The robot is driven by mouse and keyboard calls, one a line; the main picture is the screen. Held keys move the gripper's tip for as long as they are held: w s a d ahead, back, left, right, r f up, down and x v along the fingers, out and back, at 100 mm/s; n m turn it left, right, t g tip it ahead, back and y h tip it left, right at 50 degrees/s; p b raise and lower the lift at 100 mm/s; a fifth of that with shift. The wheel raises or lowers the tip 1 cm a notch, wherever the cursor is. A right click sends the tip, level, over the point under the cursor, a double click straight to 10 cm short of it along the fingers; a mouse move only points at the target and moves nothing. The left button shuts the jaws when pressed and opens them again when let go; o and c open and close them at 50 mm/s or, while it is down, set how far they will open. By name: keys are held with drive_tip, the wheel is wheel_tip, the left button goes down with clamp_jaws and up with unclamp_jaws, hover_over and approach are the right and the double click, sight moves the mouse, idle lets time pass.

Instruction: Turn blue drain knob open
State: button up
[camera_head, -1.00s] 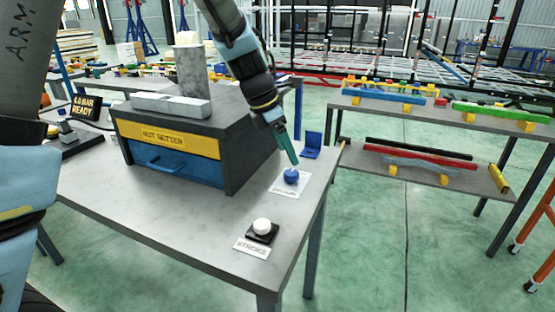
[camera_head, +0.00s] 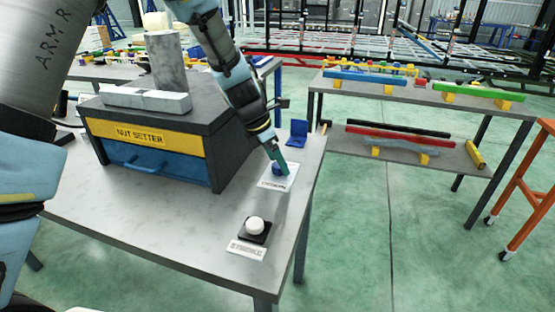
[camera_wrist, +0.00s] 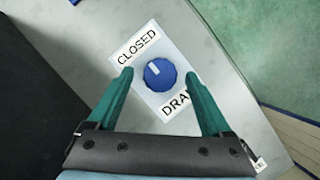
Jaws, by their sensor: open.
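The blue drain knob (camera_wrist: 160,74) sits on a white plate (camera_wrist: 140,62) on the grey table. In the wrist view its pale marker points toward the "CLOSED" label (camera_wrist: 137,47); a partly hidden label (camera_wrist: 176,103) starting "DRA" is on the other side. My gripper (camera_wrist: 159,75) is open, with one green finger on each side of the knob and a gap to each. Whether the fingertips are down at knob height I cannot tell. In the head view my gripper (camera_head: 280,168) covers much of the knob (camera_head: 276,170).
The dark nut setter box (camera_head: 225,125) stands close to the left of my gripper. A white button on a black base (camera_head: 255,227) is nearer the front. A small blue bracket (camera_head: 298,132) stands behind the knob.

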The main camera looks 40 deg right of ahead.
drive_tip(key=shift+d+f, duration=0.15)
drive_tip(key=shift+f, duration=0.25)
drive_tip(key=shift+c, duration=0.2)
clamp_jaws()
idle(0.3)
